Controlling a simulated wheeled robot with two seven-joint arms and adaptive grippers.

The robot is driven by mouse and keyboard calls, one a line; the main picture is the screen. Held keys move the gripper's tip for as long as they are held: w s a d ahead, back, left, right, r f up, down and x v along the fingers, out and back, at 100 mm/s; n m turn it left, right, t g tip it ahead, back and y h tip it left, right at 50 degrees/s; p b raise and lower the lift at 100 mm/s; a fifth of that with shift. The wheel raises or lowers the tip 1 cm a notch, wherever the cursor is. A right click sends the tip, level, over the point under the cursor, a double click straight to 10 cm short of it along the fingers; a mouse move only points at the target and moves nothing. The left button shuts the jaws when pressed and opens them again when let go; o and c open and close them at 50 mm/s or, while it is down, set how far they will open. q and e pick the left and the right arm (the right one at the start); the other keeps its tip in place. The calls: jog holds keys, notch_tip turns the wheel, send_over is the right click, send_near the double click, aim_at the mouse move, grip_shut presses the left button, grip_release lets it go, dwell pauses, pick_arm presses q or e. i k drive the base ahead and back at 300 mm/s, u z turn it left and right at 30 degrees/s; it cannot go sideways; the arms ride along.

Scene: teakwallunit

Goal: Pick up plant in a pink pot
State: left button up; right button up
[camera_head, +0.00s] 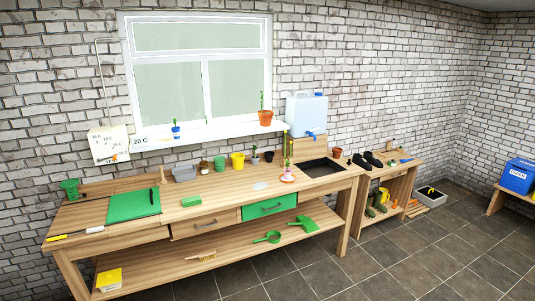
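Neither of my grippers is in the head view.
A dark recessed tray (321,168) lies right of the plant. A yellow pot (238,161), a green pot (219,163) and small potted plants stand behind it to the left. A green drawer (269,206) is below. Open tiled floor (400,255) lies right front.

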aim_at(288, 172)
jog(key=z, duration=0.15)
jog(key=i, duration=1.4)
jog(key=u, duration=0.7)
jog(key=i, duration=0.85)
jog(key=u, duration=0.3)
